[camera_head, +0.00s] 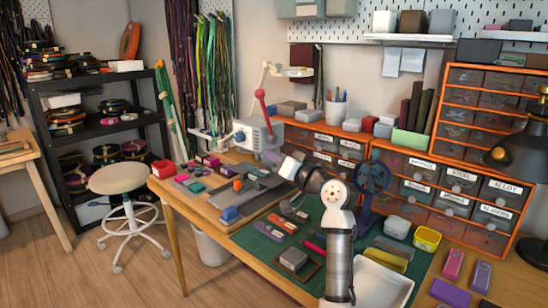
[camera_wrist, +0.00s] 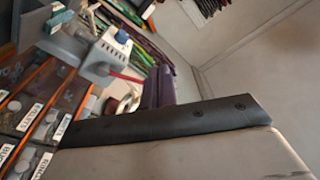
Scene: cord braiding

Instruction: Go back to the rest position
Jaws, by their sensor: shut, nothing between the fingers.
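My arm rises at the front of the workbench in the head view, and its far links bend up and to the left above the green cutting mat (camera_head: 280,246). The end of the arm points away from the head camera, so the fingertips are hidden there. In the wrist view, my gripper (camera_wrist: 170,122) shows as a dark bar with a pale grey body along the bottom. It is shut and holds nothing that I can see. A grey machine (camera_head: 258,133) with a red-knobbed lever stands beyond it; it also shows tilted in the wrist view (camera_wrist: 100,52).
Orange drawer cabinets (camera_head: 455,195) and a blue fan (camera_head: 371,178) stand at the right and back. A white tray (camera_head: 383,285), a yellow bin (camera_head: 427,238) and a black lamp (camera_head: 528,155) are on the right. A stool (camera_head: 118,179) stands left, with open floor around it.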

